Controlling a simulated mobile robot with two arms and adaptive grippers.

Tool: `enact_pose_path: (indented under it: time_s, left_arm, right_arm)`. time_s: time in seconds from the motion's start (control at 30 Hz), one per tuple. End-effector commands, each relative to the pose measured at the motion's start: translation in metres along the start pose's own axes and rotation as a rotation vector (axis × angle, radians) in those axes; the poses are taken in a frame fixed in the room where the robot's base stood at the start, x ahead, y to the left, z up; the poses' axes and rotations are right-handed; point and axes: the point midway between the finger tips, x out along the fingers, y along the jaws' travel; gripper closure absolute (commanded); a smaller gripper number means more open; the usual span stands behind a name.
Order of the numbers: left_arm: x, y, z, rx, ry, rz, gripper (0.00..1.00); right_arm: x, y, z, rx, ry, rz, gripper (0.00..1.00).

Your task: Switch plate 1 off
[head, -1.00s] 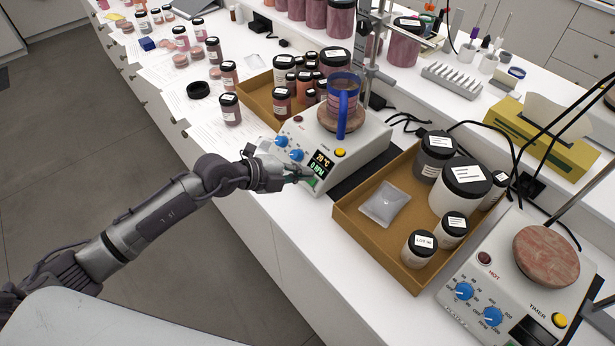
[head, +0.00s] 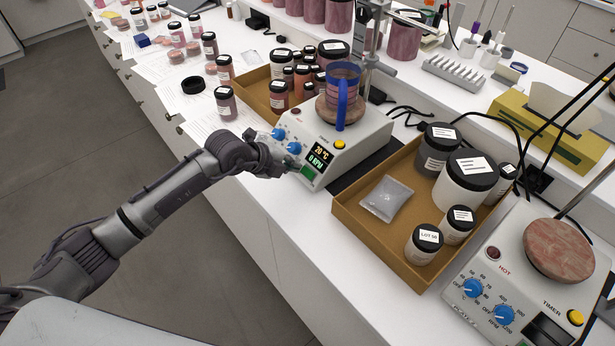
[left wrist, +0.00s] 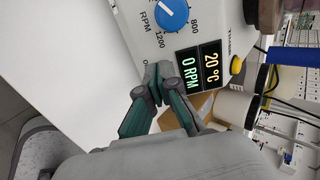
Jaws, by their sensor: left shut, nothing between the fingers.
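A white hot plate (head: 345,145) with a lit display (head: 318,158) stands at the counter's front edge. The display reads 20 °C and 0 RPM, also in the left wrist view (left wrist: 198,68). Its two blue knobs (head: 286,141) sit left of the display, and a green patch (head: 309,171), perhaps a switch, shows below it. My left gripper (head: 288,168) is shut and empty, just in front of this panel; contact cannot be told. Its fingers (left wrist: 158,82) hide part of the panel in the wrist view. A second hot plate (head: 520,285) has a dark display; its plate number is unreadable. My right gripper is not in view.
A blue-handled beaker (head: 343,88) stands on the first plate's round top. A brown tray (head: 390,255) with jars and a pouch lies between the plates. Another jar tray (head: 250,95) is behind left. Cables run behind. Floor is open at left.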

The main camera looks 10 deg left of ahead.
Motion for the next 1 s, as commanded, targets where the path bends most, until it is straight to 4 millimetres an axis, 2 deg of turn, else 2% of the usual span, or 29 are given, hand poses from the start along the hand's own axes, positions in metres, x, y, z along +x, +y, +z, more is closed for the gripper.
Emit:
enact_pose_path:
  time_s: [0.47,0.87,1.0]
  left_arm:
    - [0.004,-0.001,0.0,0.0,0.0,-0.001,1.0]
    - [0.015,0.0,0.0,0.0,0.0,-0.002,1.0]
    - [0.012,-0.001,0.0,0.001,-0.001,-0.001,1.0]
  right_arm:
    - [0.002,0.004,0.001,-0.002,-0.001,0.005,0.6]
    - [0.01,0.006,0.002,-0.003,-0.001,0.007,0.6]
    - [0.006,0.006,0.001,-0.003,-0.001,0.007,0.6]
